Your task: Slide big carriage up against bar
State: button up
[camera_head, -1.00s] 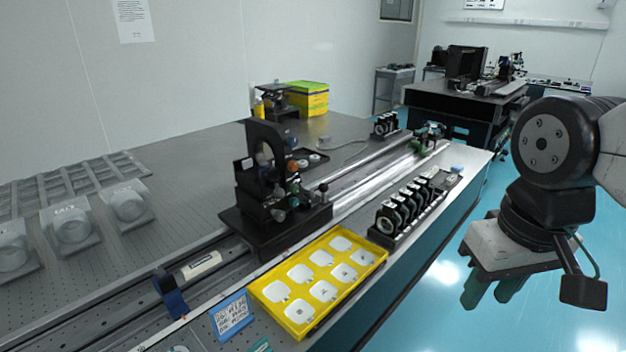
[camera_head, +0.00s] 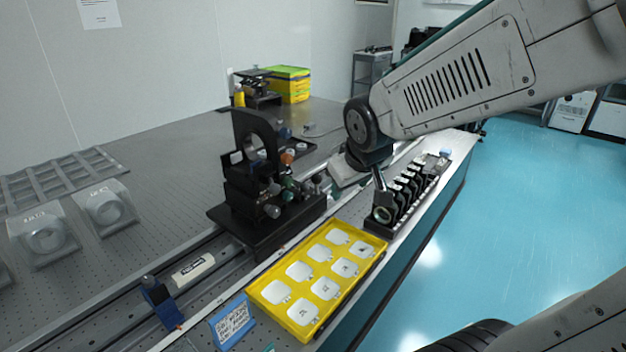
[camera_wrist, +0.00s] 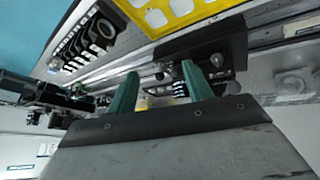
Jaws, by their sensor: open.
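The big carriage (camera_head: 262,228) is a black block with a tall ring mount and coloured knobs, upright on the rail. The bar (camera_head: 193,269), a pale labelled cylinder, lies along the rail to its near left. A short gap seems to show between them. A blue stop (camera_head: 160,303) stands at the bar's other end. My gripper (camera_wrist: 160,85) is open and empty, its green fingers spread, pointing toward the carriage's dark base (camera_wrist: 205,42) in the wrist view. In the head view my gripper is beyond the carriage at its right, its fingers mostly hidden. Contact is not visible.
A yellow tray (camera_head: 273,293) of white pieces lies in front of the carriage. A rack of black lens holders (camera_head: 381,215) stands close right of my gripper. A blue sign (camera_head: 232,322) stands at the near edge. Grey holders (camera_head: 104,207) are at left.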

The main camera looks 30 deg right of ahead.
jog(key=w+d+f+n+t, duration=0.1)
jog(key=w+d+f+t, duration=0.25)
jog(key=w, duration=0.45)
jog(key=w+d+f+n+t, duration=0.1)
jog(key=w+d+f+t, duration=0.2)
jog(key=w, duration=0.4)
jog(key=n+t+y, duration=0.2)
jog(key=t+y, duration=0.3)
send_near(320, 182)
jog(key=w, duration=0.4)
jog(key=shift+a+f, duration=0.1)
jog(key=shift+f, duration=0.05)
jog(key=w, duration=0.2)
jog(key=w+a, duration=0.1)
jog(key=w, duration=0.4)
jog(key=shift+w+a, duration=0.3)
jog(key=shift+a, duration=0.05)
grip_shut()
jog(key=shift+s, duration=0.1)
